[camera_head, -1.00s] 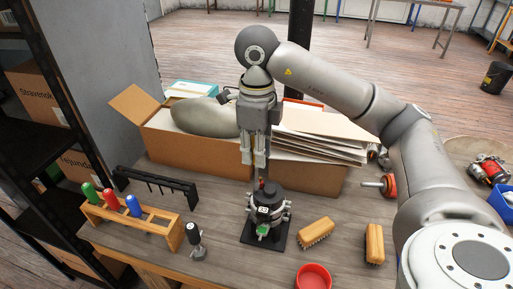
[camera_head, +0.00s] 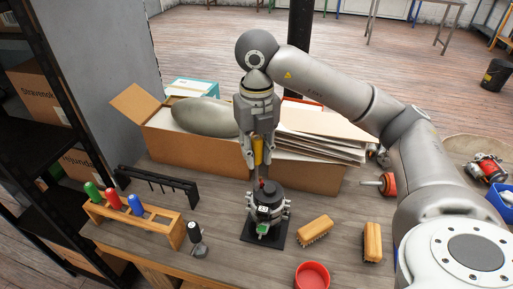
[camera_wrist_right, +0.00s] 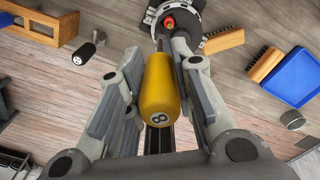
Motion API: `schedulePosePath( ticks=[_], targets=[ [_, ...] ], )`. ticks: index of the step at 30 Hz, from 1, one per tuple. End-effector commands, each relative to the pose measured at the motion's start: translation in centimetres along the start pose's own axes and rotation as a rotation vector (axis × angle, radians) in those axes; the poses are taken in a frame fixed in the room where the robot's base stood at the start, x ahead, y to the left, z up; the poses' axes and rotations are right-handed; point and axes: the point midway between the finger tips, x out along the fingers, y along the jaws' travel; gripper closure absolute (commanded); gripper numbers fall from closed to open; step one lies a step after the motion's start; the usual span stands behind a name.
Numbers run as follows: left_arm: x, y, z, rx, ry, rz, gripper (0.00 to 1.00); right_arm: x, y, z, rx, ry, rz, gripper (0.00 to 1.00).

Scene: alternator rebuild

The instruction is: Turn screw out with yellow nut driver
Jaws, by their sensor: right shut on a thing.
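The yellow nut driver (camera_head: 258,150) is upright between the fingers of my right gripper (camera_head: 260,163), which is shut on its handle. In the right wrist view the yellow handle (camera_wrist_right: 160,92) carries an "8" on its end, between the two fingers (camera_wrist_right: 163,65). Its thin shaft points down at the alternator (camera_head: 267,210), which stands on a black base plate (camera_head: 283,229). A small red part (camera_head: 262,184) shows on top of the alternator, close to the shaft's lower end. I cannot make out the screw or whether the tip touches it. My left gripper is not in view.
A wooden rack (camera_head: 150,228) with green, red and blue drivers stands left. A dark-handled tool (camera_head: 195,236) stands beside it. Two brushes (camera_head: 315,230) and a red bowl (camera_head: 312,277) lie right and front. Cardboard boxes (camera_head: 190,150) stand behind.

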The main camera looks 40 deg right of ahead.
Motion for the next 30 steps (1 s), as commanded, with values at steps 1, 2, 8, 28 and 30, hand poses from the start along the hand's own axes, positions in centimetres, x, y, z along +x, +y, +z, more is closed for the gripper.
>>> schedulePosePath(
  ticks=[1, 2, 8, 28, 30],
  targets=[
    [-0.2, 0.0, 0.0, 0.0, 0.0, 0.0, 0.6, -0.1, 0.0, 0.0, 0.048, 0.0, 0.0, 1.0],
    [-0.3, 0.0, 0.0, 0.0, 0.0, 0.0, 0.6, -0.1, 0.0, 0.0, 0.078, 0.0, 0.0, 1.0],
    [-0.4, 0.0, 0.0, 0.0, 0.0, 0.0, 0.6, 0.0, 0.0, 0.0, 0.198, -0.001, 0.0, 1.0],
    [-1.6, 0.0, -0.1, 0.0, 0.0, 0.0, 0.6, 0.0, 0.0, 0.0, 0.723, -0.001, 0.001, 1.0],
    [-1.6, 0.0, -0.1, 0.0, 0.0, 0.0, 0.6, 0.0, 0.0, 0.0, 0.728, -0.001, 0.001, 1.0]
  ],
)
